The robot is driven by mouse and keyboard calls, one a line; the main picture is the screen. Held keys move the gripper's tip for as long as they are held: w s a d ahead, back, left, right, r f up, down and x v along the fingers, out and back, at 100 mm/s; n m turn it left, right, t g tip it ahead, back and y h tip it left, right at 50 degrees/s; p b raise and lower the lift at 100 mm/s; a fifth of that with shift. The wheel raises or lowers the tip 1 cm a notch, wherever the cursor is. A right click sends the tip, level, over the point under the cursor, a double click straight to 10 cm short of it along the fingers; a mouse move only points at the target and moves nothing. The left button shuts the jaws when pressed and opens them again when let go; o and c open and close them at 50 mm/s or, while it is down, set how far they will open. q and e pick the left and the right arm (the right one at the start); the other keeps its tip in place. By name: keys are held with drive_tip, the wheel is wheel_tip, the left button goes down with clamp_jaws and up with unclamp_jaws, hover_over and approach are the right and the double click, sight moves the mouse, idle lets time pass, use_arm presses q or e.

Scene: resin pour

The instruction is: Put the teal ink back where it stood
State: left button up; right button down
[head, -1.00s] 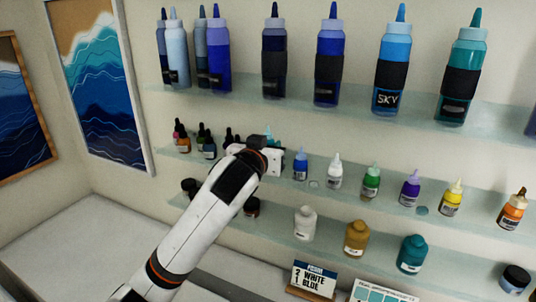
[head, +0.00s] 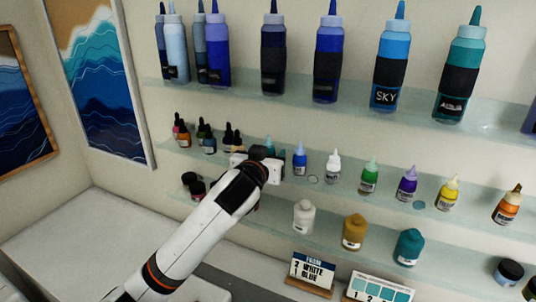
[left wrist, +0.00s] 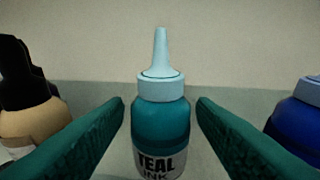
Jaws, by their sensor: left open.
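The teal ink (left wrist: 160,120) is a small bottle with a pale cap and pointed nozzle. It stands upright in the left wrist view, its "TEAL INK" label facing me. My left gripper (left wrist: 160,108) is open, with one dark green finger on each side of the bottle and a visible gap on both sides. In the head view my left gripper (head: 262,162) is at the middle shelf (head: 390,198) and hides most of the teal ink; only bits of teal (head: 282,155) show behind it. The bottle's base is out of the wrist view. My right gripper is not in view.
A blue ink bottle (head: 299,159) stands right of the gripper, then a white one (head: 332,166). Dark-capped dropper bottles (head: 209,140) stand to the left. A pale ring (head: 313,180) and a teal disc (head: 420,205) mark the shelf. Large bottles line the upper shelf (head: 350,108).

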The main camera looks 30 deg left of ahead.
use_arm(q)
drive_tip(key=shift+r, duration=0.3)
drive_tip(key=b+v, duration=0.3)
drive_tip(key=v, duration=0.9)
drive_tip(key=shift+f, duration=0.15)
